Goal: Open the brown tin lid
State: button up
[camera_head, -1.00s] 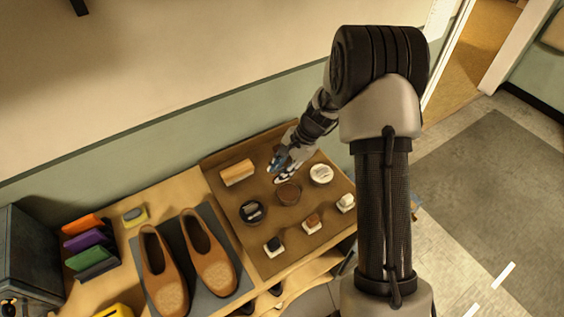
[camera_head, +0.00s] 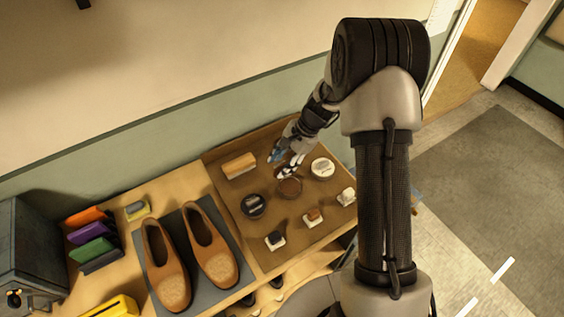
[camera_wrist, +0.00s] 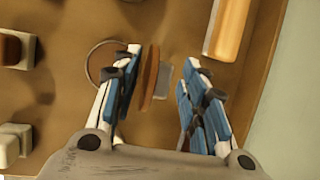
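The brown tin (camera_head: 290,189) stands on the brown board among the other tins. In the wrist view its round rim (camera_wrist: 88,62) shows partly behind my left finger. A brown lid (camera_wrist: 150,78) stands nearly edge-on beside the rim, close to the inner side of my left finger; whether they touch I cannot tell. A small grey piece (camera_wrist: 163,83) shows beyond the lid. My gripper (camera_wrist: 160,98) is open, with a clear gap between the lid and the right finger. In the head view my gripper (camera_head: 283,163) is at the tin's far side.
A white-topped tin (camera_head: 322,168) and a black tin (camera_head: 254,206) flank the brown tin. A wood-backed brush (camera_head: 239,166) lies at the board's back, near my right finger in the wrist view. Small brushes (camera_head: 313,217) stand along the front. Brown shoes (camera_head: 212,257) stand left.

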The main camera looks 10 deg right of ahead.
jog(key=v, duration=1.1)
jog(key=shift+r, duration=0.4)
jog(key=shift+d, duration=0.15)
jog(key=s+a+r+n+t+h+b, duration=0.1)
jog(key=s+a+r+n, duration=0.1)
jog(key=s+r+n, duration=0.3)
jog(key=s+a+r+n+h+b, duration=0.1)
jog(key=s+a+r+n+h, duration=0.15)
jog(key=s+r, duration=0.5)
jog(key=s+n+t+h+b, duration=0.1)
jog(key=s+n+t, duration=0.2)
jog(key=s, duration=1.3)
jog(key=n, duration=0.3)
jog(key=shift+r, duration=0.15)
